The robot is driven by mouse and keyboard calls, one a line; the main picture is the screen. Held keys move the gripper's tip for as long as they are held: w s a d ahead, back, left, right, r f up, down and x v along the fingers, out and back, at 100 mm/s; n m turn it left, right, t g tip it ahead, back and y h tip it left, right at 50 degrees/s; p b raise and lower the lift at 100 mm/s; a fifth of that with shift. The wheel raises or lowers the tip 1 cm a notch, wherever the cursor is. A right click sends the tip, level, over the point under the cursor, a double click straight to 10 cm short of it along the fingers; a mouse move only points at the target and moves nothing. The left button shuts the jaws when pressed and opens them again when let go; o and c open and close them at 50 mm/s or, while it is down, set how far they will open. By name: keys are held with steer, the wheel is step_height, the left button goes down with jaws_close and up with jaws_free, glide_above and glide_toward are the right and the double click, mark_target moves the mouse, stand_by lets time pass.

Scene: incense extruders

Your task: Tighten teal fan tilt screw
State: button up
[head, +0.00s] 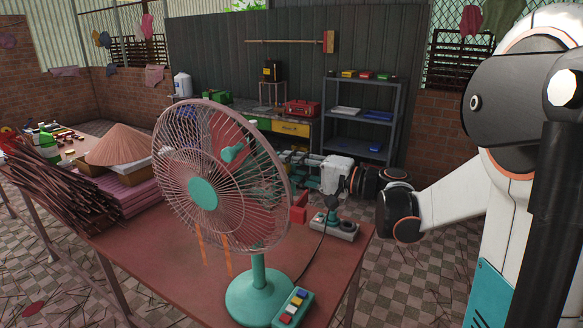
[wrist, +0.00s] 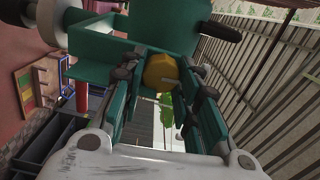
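The teal fan (head: 203,193) stands on a red-brown table, its round wire grille tilted and facing left of the picture. Its teal base (head: 258,298) is at the table's front. In the wrist view a yellow knob, likely the tilt screw (wrist: 161,72), sits under a teal fan part (wrist: 140,42). In the head view the screw is hidden. My gripper (wrist: 163,76) has its teal fingers on either side of the knob, with dark fingertips close to it. Whether both tips press on it cannot be told. In the head view my gripper is behind the grille, partly covered.
A switch box with colored buttons (head: 293,308) lies beside the fan base. A power strip (head: 335,227) and a red box (head: 299,208) are behind it. Incense bundles (head: 52,185) and a conical straw hat (head: 118,147) occupy the left. A grey shelf (head: 362,115) stands behind.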

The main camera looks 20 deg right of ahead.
steer(key=o, duration=0.4)
steer(key=shift+o, duration=0.2)
steer(key=v, duration=1.2)
